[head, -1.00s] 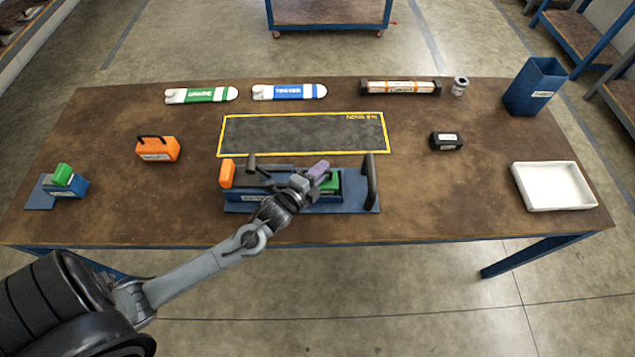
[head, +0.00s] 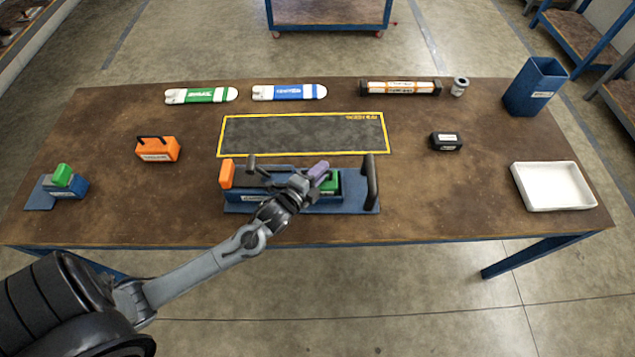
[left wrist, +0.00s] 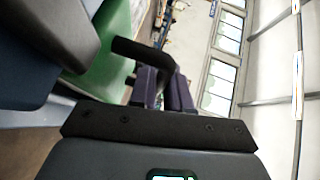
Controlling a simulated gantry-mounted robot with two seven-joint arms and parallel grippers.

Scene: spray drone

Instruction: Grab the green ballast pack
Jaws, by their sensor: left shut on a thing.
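The green ballast pack (head: 333,186) sits in the right part of a blue fixture (head: 290,207) at the front middle of the table. My left gripper (head: 319,171), with purple fingers, is over the pack and partly hides it. In the left wrist view a large green surface (left wrist: 108,65) of the pack is at the left. The purple fingers (left wrist: 164,87) are shut on a black bar (left wrist: 140,52) beside it, which looks like the pack's handle. The pack still appears seated in the fixture. My right gripper is not in view.
An orange block (head: 227,173) and a tall black handle (head: 371,183) stand on the fixture's ends. An orange handled pack (head: 157,150) is to the left, a black pack (head: 446,141) to the right. A white tray (head: 553,186) and blue bin (head: 535,88) stand at right. The yellow-outlined mat (head: 300,135) is empty.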

